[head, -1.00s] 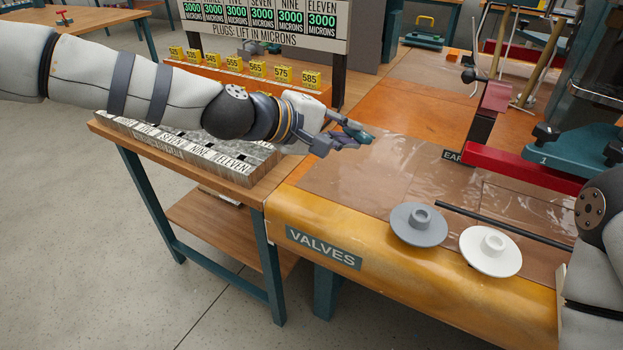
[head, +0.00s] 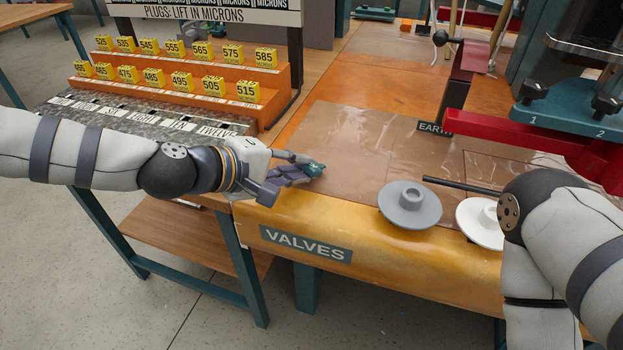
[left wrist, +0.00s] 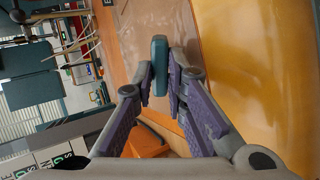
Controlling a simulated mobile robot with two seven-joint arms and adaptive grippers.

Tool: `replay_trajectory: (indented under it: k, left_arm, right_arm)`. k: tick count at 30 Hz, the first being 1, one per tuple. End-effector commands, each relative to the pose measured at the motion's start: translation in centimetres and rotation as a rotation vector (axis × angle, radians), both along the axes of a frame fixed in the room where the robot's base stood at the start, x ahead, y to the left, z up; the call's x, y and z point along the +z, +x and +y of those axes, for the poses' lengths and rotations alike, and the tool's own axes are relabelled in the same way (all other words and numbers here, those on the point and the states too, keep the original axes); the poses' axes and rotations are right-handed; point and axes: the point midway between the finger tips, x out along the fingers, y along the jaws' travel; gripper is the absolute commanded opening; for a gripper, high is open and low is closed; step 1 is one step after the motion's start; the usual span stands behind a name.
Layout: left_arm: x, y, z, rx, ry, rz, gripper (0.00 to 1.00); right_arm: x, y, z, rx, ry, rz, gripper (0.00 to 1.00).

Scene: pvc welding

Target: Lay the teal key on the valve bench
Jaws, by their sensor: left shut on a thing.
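The teal key (head: 313,169) is a small teal piece at the fingertips of my left gripper (head: 300,172). In the left wrist view the teal key (left wrist: 159,62) stands between the two purple-padded fingers of the left gripper (left wrist: 159,80), which is shut on it. The key is over the left part of the valve bench (head: 350,228), which has a brown sheet top and a yellow front edge with a VALVES label. I cannot tell whether the key touches the sheet. My right arm comes in at the right; its gripper is out of view.
A grey flanged disc (head: 410,205) and a white one (head: 481,222) sit on the bench, with a black rod (head: 460,186) behind them. Yellow numbered blocks (head: 211,84) stand on an orange stepped rack to the left. A red and teal press (head: 540,135) stands behind right. The brown sheet's middle is clear.

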Motion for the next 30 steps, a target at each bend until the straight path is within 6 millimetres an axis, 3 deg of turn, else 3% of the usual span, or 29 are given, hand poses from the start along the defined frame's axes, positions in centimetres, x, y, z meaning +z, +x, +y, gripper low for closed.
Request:
replay_trajectory:
  k: [3,12,13,14,23,30]
  left_arm:
    - [-0.9,0.0,0.0,0.001,-0.001,-0.002,0.0]
    - [-0.7,0.1,0.0,0.001,0.0,-0.007,0.0]
    - [-0.7,0.1,0.0,0.001,-0.001,-0.006,0.2]
    - [-0.7,0.1,0.0,0.001,-0.001,-0.006,0.26]
    - [-0.6,0.0,0.1,0.001,-0.001,-0.006,0.26]
    - [1.8,-1.9,2.3,0.002,-0.002,-0.016,0.26]
  right_arm:
    - [-0.5,-0.4,0.0,0.001,0.0,0.014,0.0]
    - [-0.5,-0.4,0.0,0.001,0.0,0.013,0.0]
    - [-0.5,-0.4,0.0,0.001,0.0,0.013,0.0]
    - [-0.5,-0.4,0.0,0.001,0.0,0.013,0.0]
    - [-0.4,-0.3,0.0,0.001,0.0,0.011,0.0]
    - [1.5,1.4,0.0,0.002,0.0,-0.049,0.0]
